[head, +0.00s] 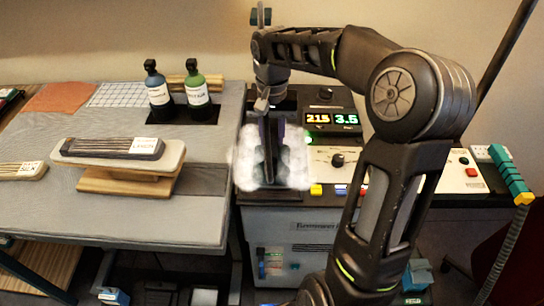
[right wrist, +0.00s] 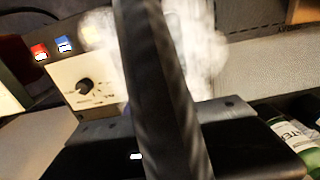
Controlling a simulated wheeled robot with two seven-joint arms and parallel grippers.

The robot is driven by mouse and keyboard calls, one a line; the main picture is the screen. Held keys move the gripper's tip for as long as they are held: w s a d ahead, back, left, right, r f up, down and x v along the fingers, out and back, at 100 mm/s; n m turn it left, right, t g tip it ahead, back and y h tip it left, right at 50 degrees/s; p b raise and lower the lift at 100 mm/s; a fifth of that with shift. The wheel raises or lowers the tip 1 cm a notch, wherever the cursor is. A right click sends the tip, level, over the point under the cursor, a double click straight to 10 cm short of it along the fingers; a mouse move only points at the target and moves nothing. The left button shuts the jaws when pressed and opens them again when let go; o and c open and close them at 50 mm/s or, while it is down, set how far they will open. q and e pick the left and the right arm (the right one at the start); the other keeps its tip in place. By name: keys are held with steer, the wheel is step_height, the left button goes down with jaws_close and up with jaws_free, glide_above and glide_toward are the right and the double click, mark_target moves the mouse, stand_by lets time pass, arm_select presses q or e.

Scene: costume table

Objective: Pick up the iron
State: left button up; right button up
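A dark upright shape with purplish edges, which looks like the iron (head: 268,150), stands on the control station in the head view, with white steam around its lower part. My right gripper (head: 262,104) is directly above it, pointing down at its top. Its fingers are small and partly merge with the dark shape, so I cannot tell whether they touch or grip it. In the right wrist view a blurred dark bar (right wrist: 160,90) crosses the middle in front of white steam; I cannot tell what it is. My left gripper is not in view.
The control station (head: 290,225) has lit displays (head: 332,118), knobs and coloured buttons. Left of it, the grey table (head: 60,210) holds a blue bottle (head: 158,92), a green bottle (head: 195,90) and a small wooden stand (head: 125,178) bearing a grey block. The grey tabletop's front is clear.

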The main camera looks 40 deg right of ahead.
jaws_close()
steer(key=shift+r, duration=0.1)
stand_by(0.8)
